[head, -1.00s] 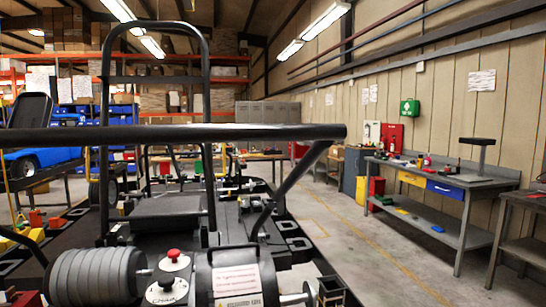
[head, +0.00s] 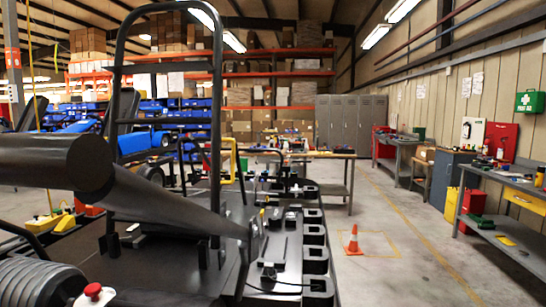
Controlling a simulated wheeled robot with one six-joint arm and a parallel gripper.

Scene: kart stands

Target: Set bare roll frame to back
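A tall bare black tubular hoop with a crossbar (head: 165,68), seemingly the roll frame, stands upright at the left on a dark kart deck (head: 185,268). Its feet are partly hidden. A thick black tube (head: 60,165) crosses very close in front at the left, with a thinner bar (head: 180,203) sloping down right from its end across the hoop's lower part. Whether these bars belong to the same frame I cannot tell. My gripper does not show clearly; a small dark part at the right edge may be mine.
An orange cone (head: 353,241) stands on the floor inside a yellow outline right of the kart. The aisle (head: 400,265) beyond is clear. Grey lockers (head: 350,120) and a workbench (head: 325,155) stand at the back. A side bench (head: 508,240) lines the right wall.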

